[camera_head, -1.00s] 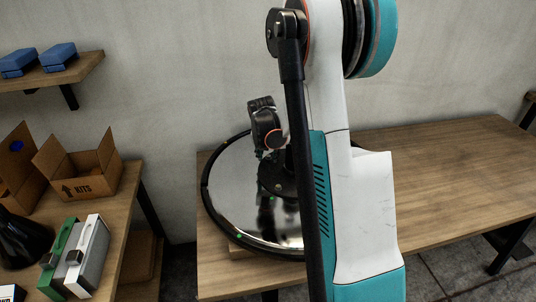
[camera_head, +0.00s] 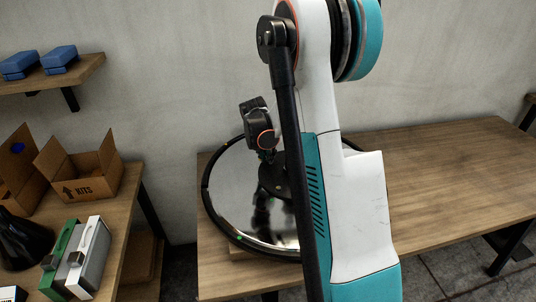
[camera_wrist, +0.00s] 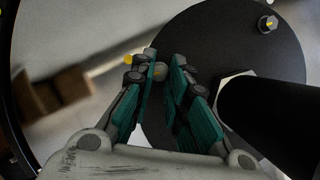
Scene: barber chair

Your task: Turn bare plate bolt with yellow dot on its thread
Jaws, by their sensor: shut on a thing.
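The black round plate (camera_wrist: 190,40) fills the upper right of the wrist view, with a dark post rising from it. My gripper (camera_wrist: 162,70) has its teal-padded fingers closed around a small greyish bolt (camera_wrist: 160,71) at the plate's left edge; the fingers hide most of it. A second bolt (camera_wrist: 267,24), with a hex head and a yellowish spot, stands free at the plate's upper right. A yellow spot (camera_wrist: 128,60) shows just left of the left finger; I cannot tell what it belongs to. In the head view my gripper (camera_head: 266,156) points down beside the plate (camera_head: 272,178).
The plate sits on a shiny round base with a dark rim (camera_head: 209,205), on a wooden table (camera_head: 450,165). A large hex nut (camera_wrist: 236,88) is at the post's foot. A side bench at left holds an open carton (camera_head: 85,178) and cases. The table's right is clear.

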